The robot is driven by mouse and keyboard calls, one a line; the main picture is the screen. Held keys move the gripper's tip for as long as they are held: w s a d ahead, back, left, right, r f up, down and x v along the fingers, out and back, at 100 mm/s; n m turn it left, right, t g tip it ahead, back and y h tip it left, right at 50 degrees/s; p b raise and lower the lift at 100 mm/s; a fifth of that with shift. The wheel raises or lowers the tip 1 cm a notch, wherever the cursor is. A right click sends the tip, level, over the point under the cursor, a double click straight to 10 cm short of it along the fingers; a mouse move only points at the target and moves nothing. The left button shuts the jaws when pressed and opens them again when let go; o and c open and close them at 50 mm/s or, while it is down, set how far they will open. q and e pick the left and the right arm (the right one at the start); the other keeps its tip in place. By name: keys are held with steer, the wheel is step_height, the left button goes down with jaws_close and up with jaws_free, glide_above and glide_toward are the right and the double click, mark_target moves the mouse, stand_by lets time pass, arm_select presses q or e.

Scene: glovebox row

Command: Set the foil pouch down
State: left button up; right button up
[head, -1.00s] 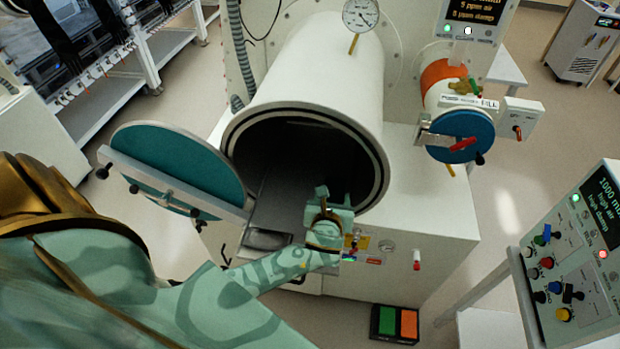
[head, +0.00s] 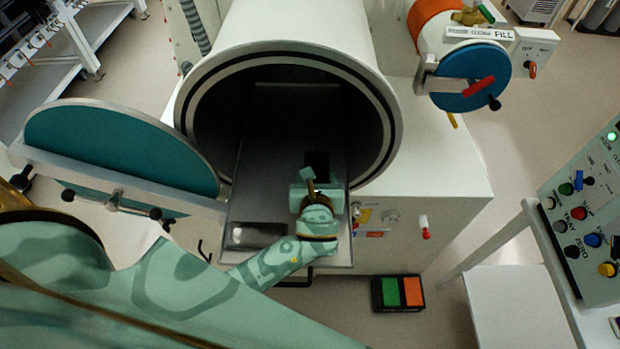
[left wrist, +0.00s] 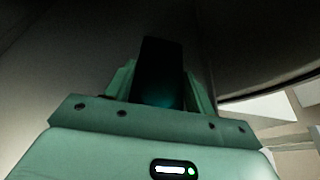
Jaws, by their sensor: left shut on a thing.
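My left gripper (head: 316,184) is at the mouth of the round chamber, over the right part of its grey sliding tray (head: 275,130). It is shut on a dark, flat, rectangular piece, which I take as the foil pouch (head: 317,162). The pouch sticks out beyond the fingers, into the chamber. In the left wrist view the pouch (left wrist: 162,72) stands dark between the green fingers (left wrist: 160,98). I cannot tell whether the pouch touches the tray. My right gripper is not in view.
The chamber rim (head: 391,125) surrounds the tray. A teal round door (head: 120,150) stands open at left. A dark shiny rectangle (head: 255,236) is at the tray's front left. A blue-capped small port (head: 470,78) is at upper right. A control panel (head: 590,220) stands at right.

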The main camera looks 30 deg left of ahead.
arm_select(q)
steer(key=shift+s+d, duration=0.1)
steer(key=shift+s+d+r, duration=0.1)
steer(key=shift+s+d, duration=0.05)
steer(key=shift+d, duration=0.25)
steer(key=o, duration=1)
steer(key=shift+o, duration=0.2)
steer(key=shift+a+f, duration=0.2)
steer(key=shift+a, duration=0.05)
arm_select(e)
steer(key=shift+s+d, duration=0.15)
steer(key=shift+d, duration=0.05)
